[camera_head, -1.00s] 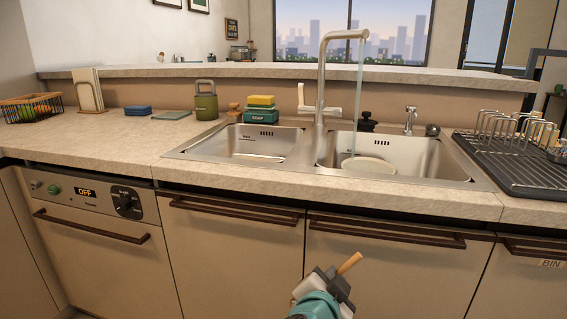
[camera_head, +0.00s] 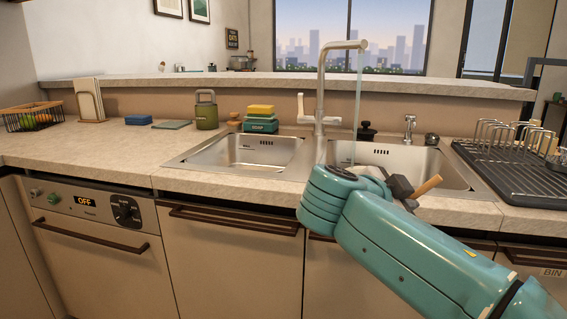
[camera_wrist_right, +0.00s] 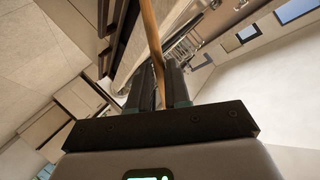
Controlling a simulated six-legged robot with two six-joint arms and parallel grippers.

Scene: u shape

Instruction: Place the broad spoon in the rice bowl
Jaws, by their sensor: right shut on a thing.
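My right gripper (camera_head: 403,190) is in front of the right sink basin, shut on a thin wooden stick. The stick looks like the handle of the broad spoon (camera_head: 428,185); its broad end cannot be made out. In the right wrist view the wooden handle (camera_wrist_right: 152,40) runs up from between the two fingers (camera_wrist_right: 158,88) and out of the top edge. No bowl that I can identify as the rice bowl shows now. My right arm covers the part of the basin where a pale round dish showed earlier. My left gripper is not in view.
The tap (camera_head: 322,85) runs water into the right basin (camera_head: 447,168). The left basin (camera_head: 245,152) looks empty. A dish rack (camera_head: 510,165) stands to the right. A green canister (camera_head: 206,110), sponges and a fruit basket (camera_head: 33,117) stand left. The counter's left front is clear.

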